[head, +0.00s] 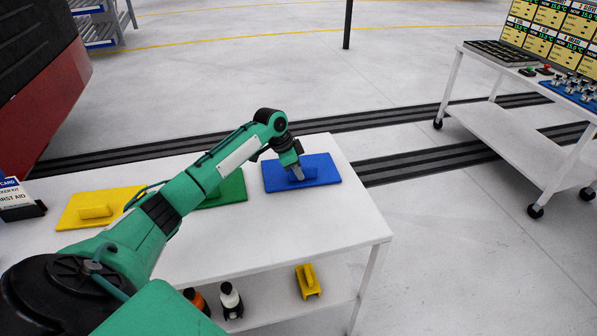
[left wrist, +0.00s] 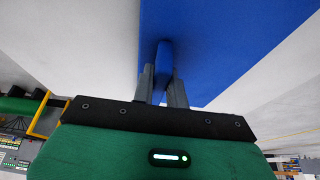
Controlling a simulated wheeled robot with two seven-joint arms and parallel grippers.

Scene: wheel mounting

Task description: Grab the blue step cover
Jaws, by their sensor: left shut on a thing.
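The blue step cover (head: 322,172) is a flat plate with a raised handle, lying on the white table at its right end. It fills the upper middle of the left wrist view (left wrist: 215,40). My left gripper (head: 298,176) reaches down over it from the left. In the left wrist view its two fingers (left wrist: 163,85) stand on either side of the blue handle (left wrist: 163,55), shut on it. The plate looks flat on the table; I cannot tell whether it is lifted at all. My right gripper is in neither view.
A green cover (head: 232,187) and a yellow cover (head: 80,212) lie further left on the white table (head: 330,225). Bottles (head: 230,300) and a yellow part (head: 307,281) sit on the lower shelf. A white cart (head: 510,115) stands at right.

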